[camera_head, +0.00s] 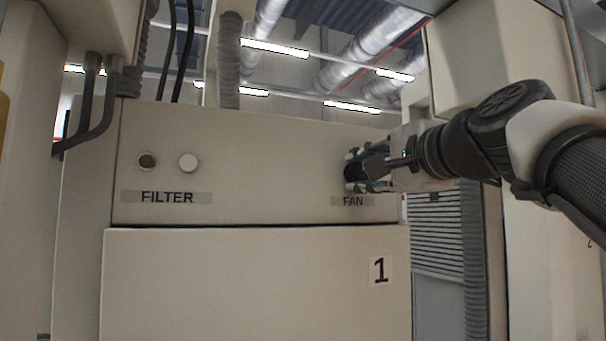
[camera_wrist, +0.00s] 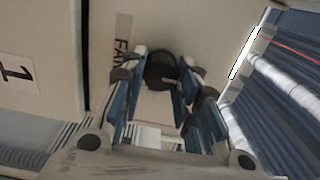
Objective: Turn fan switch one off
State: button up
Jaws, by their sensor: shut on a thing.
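The fan switch (camera_wrist: 161,69) is a round black knob on the beige panel, beside the FAN label (camera_wrist: 122,40) in the wrist view. In the head view my gripper (camera_head: 354,172) is at the panel just above the FAN label (camera_head: 353,201), reaching in from the right. It covers most of the knob there. In the wrist view my gripper (camera_wrist: 160,80) has a finger on each side of the knob and is shut on it. The knob's exact turned position cannot be made out. The sign with a 1 (camera_head: 380,270) is on the cabinet below.
A beige cabinet (camera_head: 465,60) stands at the upper right, close to my arm. Black cables (camera_head: 90,110) run at the left.

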dwell(0.4)
jog(key=o, duration=1.1)
jog(key=shift+c, duration=0.2)
